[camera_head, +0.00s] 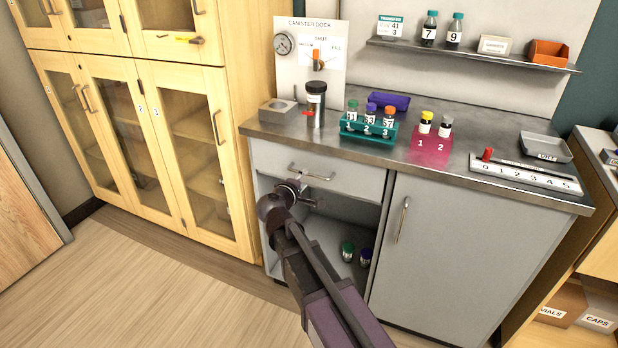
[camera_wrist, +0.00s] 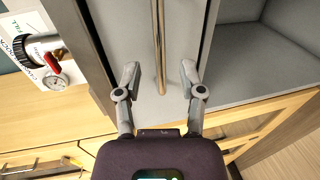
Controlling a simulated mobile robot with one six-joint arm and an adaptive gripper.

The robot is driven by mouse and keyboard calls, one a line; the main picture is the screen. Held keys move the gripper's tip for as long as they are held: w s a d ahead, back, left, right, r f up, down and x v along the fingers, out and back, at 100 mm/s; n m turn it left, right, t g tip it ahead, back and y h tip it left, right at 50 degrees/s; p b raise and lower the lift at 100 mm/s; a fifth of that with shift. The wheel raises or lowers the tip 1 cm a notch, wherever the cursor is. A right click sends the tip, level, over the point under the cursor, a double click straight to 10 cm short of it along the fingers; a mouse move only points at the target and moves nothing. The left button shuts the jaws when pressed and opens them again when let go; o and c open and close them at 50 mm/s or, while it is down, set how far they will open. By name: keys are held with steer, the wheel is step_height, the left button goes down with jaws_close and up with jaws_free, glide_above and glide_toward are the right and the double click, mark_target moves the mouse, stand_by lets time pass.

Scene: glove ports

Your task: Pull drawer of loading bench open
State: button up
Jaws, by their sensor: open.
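The loading bench (camera_head: 480,155) is grey with a metal worktop. Its drawer (camera_head: 350,182) is at the upper left of the front and looks shut, with a horizontal metal bar handle (camera_head: 312,173). My gripper (camera_head: 298,187) is in front of the drawer, close to the left part of the handle, and my arm hides part of the area below. In the wrist view, my gripper (camera_wrist: 159,72) is open, and the handle (camera_wrist: 160,45) runs between its two fingers with a gap on each side. The drawer front (camera_wrist: 135,50) lies behind it.
Below the drawer is an open compartment (camera_head: 338,240) with small vials inside. A bench door (camera_head: 440,245) with its own handle is to the right. A tall wooden cabinet (camera_head: 190,150) stands to the left. Vial racks and a black-capped canister (camera_head: 315,104) stand on the worktop. The floor in front is clear.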

mark_target(308, 175)
steer(key=shift+b+x, duration=0.35)
steer(key=shift+x, duration=2)
jaws_close()
